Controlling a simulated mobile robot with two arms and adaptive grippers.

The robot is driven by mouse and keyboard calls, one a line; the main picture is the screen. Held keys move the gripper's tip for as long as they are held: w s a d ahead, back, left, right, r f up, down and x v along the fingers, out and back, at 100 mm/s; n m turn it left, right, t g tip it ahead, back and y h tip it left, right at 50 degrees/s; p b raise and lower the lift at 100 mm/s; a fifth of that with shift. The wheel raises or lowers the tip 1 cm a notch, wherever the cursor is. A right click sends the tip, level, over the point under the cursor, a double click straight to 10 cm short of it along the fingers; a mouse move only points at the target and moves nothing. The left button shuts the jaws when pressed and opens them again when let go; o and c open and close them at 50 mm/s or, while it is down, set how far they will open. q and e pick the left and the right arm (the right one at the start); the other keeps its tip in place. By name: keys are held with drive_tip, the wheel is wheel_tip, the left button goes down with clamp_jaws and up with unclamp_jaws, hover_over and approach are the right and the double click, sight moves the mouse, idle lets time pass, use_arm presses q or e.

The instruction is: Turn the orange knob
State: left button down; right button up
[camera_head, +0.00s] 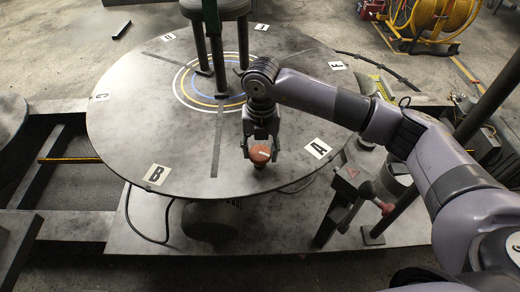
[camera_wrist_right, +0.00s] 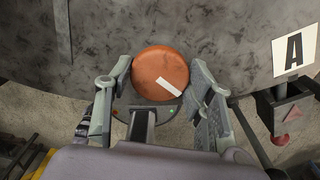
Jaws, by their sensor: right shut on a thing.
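The orange knob (camera_head: 260,153) is round with a white mark on top and sits near the front edge of the round table, between labels A and B. My right gripper (camera_head: 261,148) is over it, with a finger on each side. In the right wrist view the knob (camera_wrist_right: 160,73) shows between the two fingers of the gripper (camera_wrist_right: 162,80), its white mark slanting down to the right. The fingers are shut on the knob. The lower part of the knob is hidden. My left gripper is not in view.
The large round grey table (camera_head: 130,130) carries letter labels, such as A (camera_head: 318,148) and B (camera_head: 156,174). A stand (camera_head: 215,40) rises at its middle. A post with a red knob (camera_head: 386,207) stands at the right. A yellow hose reel (camera_head: 440,15) lies at the back right.

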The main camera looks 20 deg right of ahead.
sight(261, 152)
drive_tip(key=shift+m, duration=0.5)
drive_tip(key=o, duration=1.2)
drive_tip(key=shift+c, duration=0.2)
drive_tip(key=shift+r, duration=0.15)
wheel_tip(261, 152, up, 12)
drive_tip(key=shift+d+f, duration=0.1)
drive_tip(key=shift+f, duration=0.1)
